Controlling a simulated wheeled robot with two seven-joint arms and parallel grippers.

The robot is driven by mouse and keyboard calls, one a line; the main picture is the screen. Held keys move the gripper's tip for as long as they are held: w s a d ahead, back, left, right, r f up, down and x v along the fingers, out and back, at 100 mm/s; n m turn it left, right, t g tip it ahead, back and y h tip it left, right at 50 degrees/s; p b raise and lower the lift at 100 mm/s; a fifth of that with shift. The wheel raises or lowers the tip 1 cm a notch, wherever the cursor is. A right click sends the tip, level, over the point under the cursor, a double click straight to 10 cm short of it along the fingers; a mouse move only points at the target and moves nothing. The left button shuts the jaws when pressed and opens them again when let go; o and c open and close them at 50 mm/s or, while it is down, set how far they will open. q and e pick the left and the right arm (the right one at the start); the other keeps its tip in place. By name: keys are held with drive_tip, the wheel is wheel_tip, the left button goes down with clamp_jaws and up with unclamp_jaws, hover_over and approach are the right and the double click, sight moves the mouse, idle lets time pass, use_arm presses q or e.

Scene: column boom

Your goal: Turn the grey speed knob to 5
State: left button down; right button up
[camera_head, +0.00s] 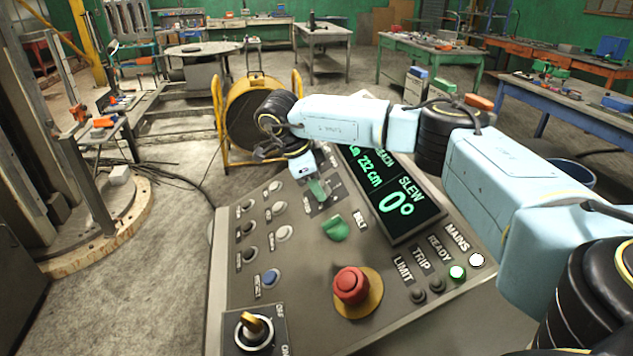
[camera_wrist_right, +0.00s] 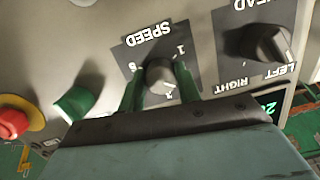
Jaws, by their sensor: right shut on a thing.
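The grey speed knob (camera_wrist_right: 160,73) sits on a dark plate marked SPEED, upside down in the right wrist view. Its pale pointer line faces the bottom of that view, towards a partly covered mark; the other digits are hard to read. My right gripper (camera_wrist_right: 157,84) is shut on the knob, with one green finger on each side. In the head view my right gripper (camera_head: 317,190) reaches down to the upper part of the console (camera_head: 310,285), and the knob is mostly hidden there. My left gripper is not in view.
A green knob (camera_head: 335,228) and a red button (camera_head: 351,285) on a yellow base stand near the speed knob. A black knob (camera_wrist_right: 265,45) marked LEFT and RIGHT sits beside it in the wrist view. A display (camera_head: 390,190) lies under my right arm.

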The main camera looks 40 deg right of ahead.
drive_tip(key=m+p, duration=0.1)
drive_tip(key=m, duration=0.2)
drive_tip(key=shift+r, duration=0.1)
drive_tip(key=m+h, duration=0.1)
drive_tip(key=m, duration=0.3)
drive_tip(key=shift+m+t+p, duration=0.3)
drive_tip(key=shift+m, duration=0.1)
drive_tip(key=m, duration=0.4)
drive_tip(key=shift+w+h, duration=0.1)
drive_tip(key=shift+h, duration=0.3)
drive_tip(key=m, duration=0.6)
drive_tip(key=shift+g+h, duration=0.4)
drive_tip(key=m, duration=0.3)
drive_tip(key=shift+m, duration=0.4)
drive_tip(key=m+g+p, duration=0.1)
drive_tip(key=m+p, duration=0.1)
drive_tip(key=m, duration=0.2)
drive_tip(key=shift+r+m, duration=0.1)
drive_tip(key=shift+m, duration=0.2)
drive_tip(key=m+p, duration=0.1)
drive_tip(key=m, duration=0.2)
drive_tip(key=shift+m+g, duration=0.4)
drive_tip(key=shift+d+m+p, duration=0.1)
drive_tip(key=shift+m+p, duration=0.5)
drive_tip(key=shift+m, duration=0.9)
